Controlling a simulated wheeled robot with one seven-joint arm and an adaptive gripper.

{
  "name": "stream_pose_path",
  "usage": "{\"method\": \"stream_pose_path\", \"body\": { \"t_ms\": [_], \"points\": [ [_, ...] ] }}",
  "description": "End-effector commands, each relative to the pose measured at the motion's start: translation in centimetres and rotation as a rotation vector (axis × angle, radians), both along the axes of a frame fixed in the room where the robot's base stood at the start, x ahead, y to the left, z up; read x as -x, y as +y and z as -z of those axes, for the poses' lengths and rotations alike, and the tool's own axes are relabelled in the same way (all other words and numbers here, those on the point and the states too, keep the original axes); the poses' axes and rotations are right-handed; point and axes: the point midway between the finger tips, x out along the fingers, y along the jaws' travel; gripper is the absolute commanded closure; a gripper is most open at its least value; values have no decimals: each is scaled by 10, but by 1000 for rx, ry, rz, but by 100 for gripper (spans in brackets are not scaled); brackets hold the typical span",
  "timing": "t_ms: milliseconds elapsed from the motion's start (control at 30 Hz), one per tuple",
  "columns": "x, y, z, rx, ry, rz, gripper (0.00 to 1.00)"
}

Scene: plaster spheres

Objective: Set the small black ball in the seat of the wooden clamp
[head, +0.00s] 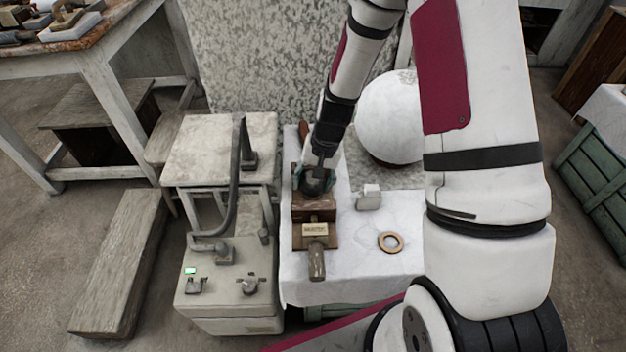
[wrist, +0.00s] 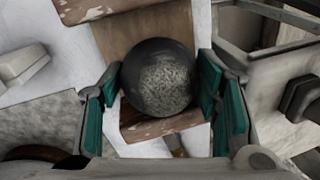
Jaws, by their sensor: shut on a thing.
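The small black ball (wrist: 160,78) is between the green-padded fingers of my gripper (wrist: 162,92), which is shut on it. In the head view the ball is a dark shape (head: 313,185) at the end of my arm, over the back part of the wooden clamp (head: 316,212). The clamp has a label plate and a round handle toward the front. In the wrist view the clamp's wooden parts (wrist: 150,28) show above and below the ball. The ball hides the seat, and I cannot tell whether it touches the wood.
The clamp stands on a white-covered table (head: 350,285). A brass ring (head: 390,242) and a small white block (head: 369,198) lie to its right. A large white sphere (head: 390,118) stands behind. A grey machine (head: 230,285) with a bent pipe is close on the left.

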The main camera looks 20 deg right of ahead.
Motion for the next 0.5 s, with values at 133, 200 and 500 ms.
{"method": "stream_pose_path", "body": {
  "t_ms": [133,200,500],
  "points": [
    [0,0,3,0,-1,0,92],
    [0,0,4,0,-1,0,92],
    [0,0,9,-1,0,0,92]
  ]
}}
